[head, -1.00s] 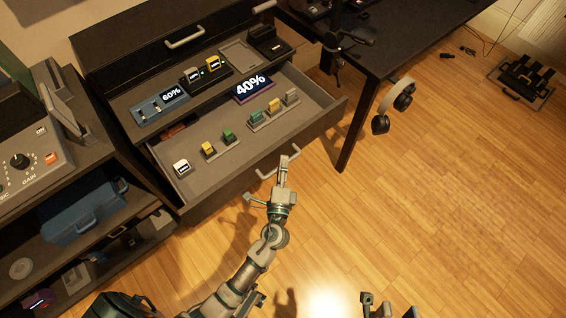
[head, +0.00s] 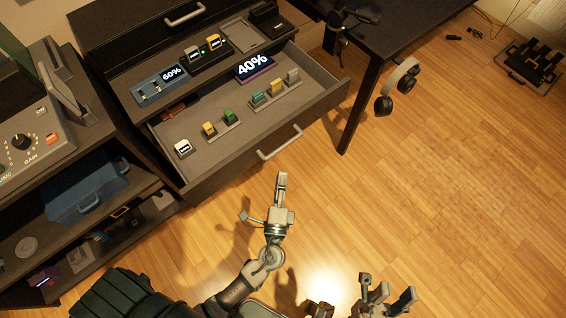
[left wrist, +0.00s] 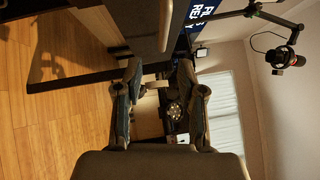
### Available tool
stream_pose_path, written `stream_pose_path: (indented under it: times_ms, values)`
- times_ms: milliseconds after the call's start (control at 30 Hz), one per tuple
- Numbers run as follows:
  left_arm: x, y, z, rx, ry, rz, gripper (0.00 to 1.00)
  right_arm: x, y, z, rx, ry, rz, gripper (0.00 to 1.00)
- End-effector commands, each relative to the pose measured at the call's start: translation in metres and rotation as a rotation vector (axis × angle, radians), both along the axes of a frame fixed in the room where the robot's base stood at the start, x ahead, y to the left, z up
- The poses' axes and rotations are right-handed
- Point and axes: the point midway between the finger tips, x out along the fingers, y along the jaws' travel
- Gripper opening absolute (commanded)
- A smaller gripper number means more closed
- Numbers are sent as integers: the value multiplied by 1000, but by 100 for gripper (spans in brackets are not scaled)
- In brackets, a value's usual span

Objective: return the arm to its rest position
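My left gripper (head: 282,178) is in front of the open drawer (head: 330,88), over the floor and pointing up the picture. It is apart from the drawer's handle (head: 280,142). In the left wrist view its two fingers (left wrist: 158,72) stand apart with nothing held between them. My right gripper (head: 387,287) is at the bottom of the head view, with its fingers spread and empty. The drawer holds small blocks: a white one (head: 183,147), a yellow one (head: 209,129), a green one (head: 229,116) and several more in a rack to the right.
A blue unit reading 60% (head: 160,86) and a 40% display (head: 254,66) are at the cabinet. A shelf with a blue case (head: 85,188) stands at left. Headphones (head: 397,87) hang by the desk leg. Pedals (head: 531,66) lie at far right.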

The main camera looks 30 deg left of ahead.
Motion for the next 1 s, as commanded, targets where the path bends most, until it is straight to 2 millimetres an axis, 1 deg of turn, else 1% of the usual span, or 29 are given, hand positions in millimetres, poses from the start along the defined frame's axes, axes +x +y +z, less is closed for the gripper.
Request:
stream_pose_path:
  times_ms: [33, 167, 767, 867, 967, 1000]
  values:
    - [-5, -2, -1, -1, 2, -1, 39, 0, 0, 0, 0, 0, 0, 40]
    - [-10, -4, -2, 0, 0, 0, 39, 0, 0, 0, 0, 0, 0, 40]
    - [-10, -6, -3, -11, 2, -11, 39, 1, 0, 0, 1, 0, 0, 40]
    - [-7, -15, -8, -92, 16, -98, 39, 0, 0, 0, 1, 0, 0, 40]
    - [-5, -41, -13, -282, 25, -290, 39, 0, 0, 0, 0, 0, 0, 40]
    - [-8, -55, -10, -386, 17, -393, 39, 0, 0, 0, 0, 0, 0, 40]
